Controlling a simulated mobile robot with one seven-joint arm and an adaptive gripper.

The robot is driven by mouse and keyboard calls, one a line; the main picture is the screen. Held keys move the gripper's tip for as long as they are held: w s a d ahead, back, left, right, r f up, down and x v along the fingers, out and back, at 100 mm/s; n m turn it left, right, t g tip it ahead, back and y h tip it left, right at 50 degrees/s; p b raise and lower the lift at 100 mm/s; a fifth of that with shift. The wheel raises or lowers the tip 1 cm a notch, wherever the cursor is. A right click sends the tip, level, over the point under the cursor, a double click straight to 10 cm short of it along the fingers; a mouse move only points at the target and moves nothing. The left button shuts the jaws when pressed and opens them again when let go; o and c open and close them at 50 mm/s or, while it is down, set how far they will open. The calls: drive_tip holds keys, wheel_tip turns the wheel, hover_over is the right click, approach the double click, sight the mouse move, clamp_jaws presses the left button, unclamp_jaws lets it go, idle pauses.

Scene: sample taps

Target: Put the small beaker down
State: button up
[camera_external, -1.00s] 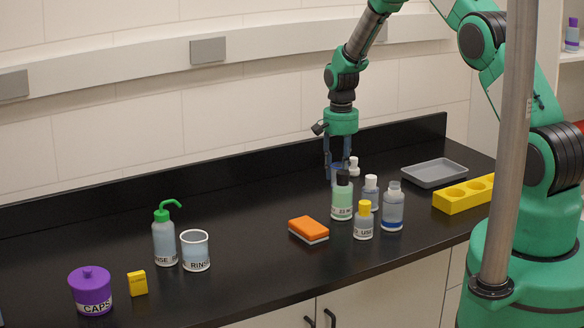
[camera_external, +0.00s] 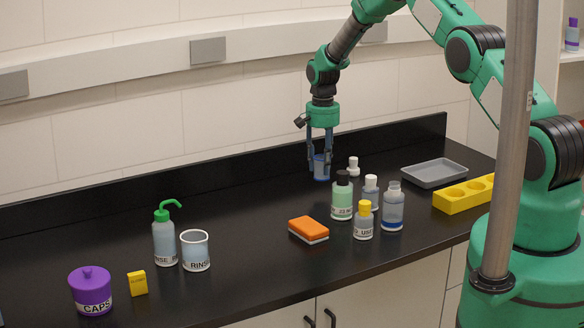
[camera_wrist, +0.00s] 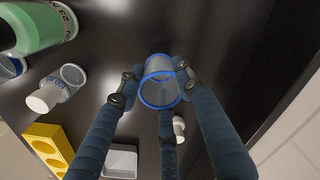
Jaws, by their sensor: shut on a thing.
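The small beaker (camera_external: 321,168) is clear with a blue rim and sits between the fingers of my gripper (camera_external: 320,160), near the back of the black counter. In the wrist view the beaker (camera_wrist: 160,82) is held between the fingertips of my gripper (camera_wrist: 155,80), its blue-rimmed mouth facing the camera. The gripper is shut on it. In the external view the beaker looks upright, with its base close to the counter top; I cannot tell whether it touches. The fingers partly hide its sides.
A small white-capped bottle (camera_external: 353,167) stands just right of the beaker. A green bottle (camera_external: 342,200) and several others stand in front. An orange sponge (camera_external: 308,229), grey tray (camera_external: 434,173) and yellow rack (camera_external: 464,194) lie around. The counter (camera_external: 235,205) left of the beaker is clear.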

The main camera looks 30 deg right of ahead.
drive_tip(key=shift+w+d+f+p, duration=0.1)
drive_tip(key=shift+w+f+p, duration=0.1)
drive_tip(key=shift+w, duration=1.35)
drive_tip(key=shift+w+d+f+p, duration=0.1)
drive_tip(key=shift+w+p, duration=0.05)
drive_tip(key=shift+w, duration=1.4)
drive_tip(key=shift+f, duration=0.1)
drive_tip(key=shift+f+p, duration=0.4)
drive_tip(key=shift+f, duration=1.3)
drive_tip(key=shift+f, duration=0.15)
drive_tip(key=o, duration=0.8)
drive_tip(key=shift+r, duration=0.2)
drive_tip(key=shift+r+b, duration=0.85)
drive_tip(key=shift+r, duration=5.15)
drive_tip(key=shift+r, duration=0.1)
